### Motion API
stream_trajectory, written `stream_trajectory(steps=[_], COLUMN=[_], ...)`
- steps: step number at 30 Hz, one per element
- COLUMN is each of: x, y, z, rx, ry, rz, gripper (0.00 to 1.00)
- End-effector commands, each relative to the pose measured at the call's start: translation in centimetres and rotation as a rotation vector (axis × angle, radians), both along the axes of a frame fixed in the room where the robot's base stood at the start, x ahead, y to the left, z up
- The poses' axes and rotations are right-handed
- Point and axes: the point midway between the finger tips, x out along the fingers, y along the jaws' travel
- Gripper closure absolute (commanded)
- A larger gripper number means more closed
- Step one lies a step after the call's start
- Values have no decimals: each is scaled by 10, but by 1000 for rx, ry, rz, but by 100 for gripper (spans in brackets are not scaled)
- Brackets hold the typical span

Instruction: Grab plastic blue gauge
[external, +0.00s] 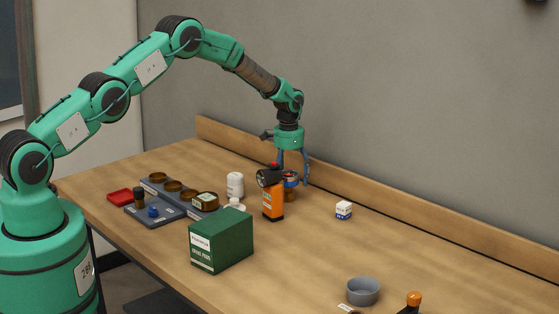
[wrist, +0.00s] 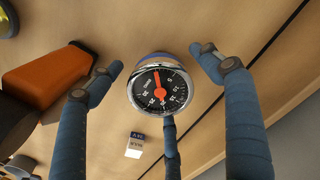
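The gauge shows in the wrist view as a round black dial (wrist: 150,101) with a red needle, a chrome rim and a blue band on its body. In the external view the gauge (external: 291,180) stands on the table, partly hidden behind an orange flashlight and my fingers. My gripper (external: 293,173) points down over it. In the wrist view the blue fingers of my gripper (wrist: 157,60) are spread around the gauge, with visible gaps to the two upper fingertips. A third finger is close to its lower rim; I cannot tell whether it touches.
The orange flashlight (external: 273,202) stands close beside the gauge. A green box (external: 221,241), a white bottle (external: 235,185) and a grey tray (external: 165,214) are to the left. A small white-and-blue box (external: 344,211) and a grey bowl (external: 362,291) are to the right. A wooden ledge runs behind.

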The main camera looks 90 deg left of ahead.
Motion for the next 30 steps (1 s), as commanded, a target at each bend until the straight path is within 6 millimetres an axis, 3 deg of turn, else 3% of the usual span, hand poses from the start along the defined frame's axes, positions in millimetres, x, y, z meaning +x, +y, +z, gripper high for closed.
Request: stream_trajectory(steps=[2,9,20,30], x=[0,0,0,1], y=[0,0,1,1], z=[0,0,4,36], rx=[0,0,1,2], ry=[0,0,0,-2], rz=[0,0,0,0], gripper=[38,85,87,87])
